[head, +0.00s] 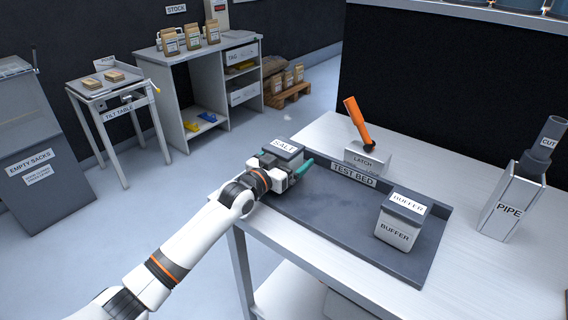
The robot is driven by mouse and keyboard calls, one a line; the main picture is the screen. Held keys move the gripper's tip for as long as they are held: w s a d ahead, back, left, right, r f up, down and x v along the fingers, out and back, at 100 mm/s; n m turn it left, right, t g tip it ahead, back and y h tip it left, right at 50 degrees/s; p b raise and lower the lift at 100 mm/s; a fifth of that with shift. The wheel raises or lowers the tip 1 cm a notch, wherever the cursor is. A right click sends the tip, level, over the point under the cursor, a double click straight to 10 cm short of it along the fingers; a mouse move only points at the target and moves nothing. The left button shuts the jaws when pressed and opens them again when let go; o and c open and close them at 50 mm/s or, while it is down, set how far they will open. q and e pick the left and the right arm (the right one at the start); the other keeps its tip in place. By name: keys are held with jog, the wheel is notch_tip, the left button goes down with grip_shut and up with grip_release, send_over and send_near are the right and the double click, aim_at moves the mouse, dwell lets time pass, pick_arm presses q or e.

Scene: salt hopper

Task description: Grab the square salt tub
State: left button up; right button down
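The square salt tub (283,147) stands at the far left end of the dark test bed tray (326,216), with its white SALT label up. My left gripper (286,160) is right at the tub, on its near side. One teal finger shows along the tub's right side, and a bit of teal shows at its left edge. The tub's lower front is hidden behind the gripper. I cannot tell whether the fingers press on the tub or stand just clear of it. My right gripper is not in view.
A square buffer tub (396,228) stands at the tray's right end. Behind the tray are the latch block (366,160) with its orange handle (356,118). The pipe (510,205) stands at the right. The tray's middle is clear.

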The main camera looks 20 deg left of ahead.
pick_arm(q)
jog(key=shift+c, duration=0.4)
jog(key=c, duration=1.2)
jog(key=shift+r, duration=0.1)
jog(key=shift+r, duration=0.1)
